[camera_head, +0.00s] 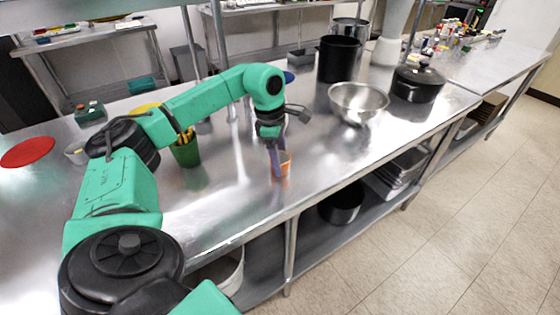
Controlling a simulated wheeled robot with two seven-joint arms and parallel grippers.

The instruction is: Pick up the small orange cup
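The small orange cup (284,169) is on the steel counter near its front edge, in the middle of the head view. My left gripper (276,157) points down right at the cup, with its greyish-purple fingers overlapping the cup's left and upper part. The fingers hide some of the cup. I cannot tell whether they are around it or pressed on it, or how far apart they are. The cup looks upright, and I cannot see a gap beneath it. My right gripper is not in view.
A metal bowl (358,102), a tall black pot (338,60) and a lidded black pot (417,83) stand to the right. A green container (186,153) with yellow items and a red disc (27,152) are at left. Counter right of the cup is clear.

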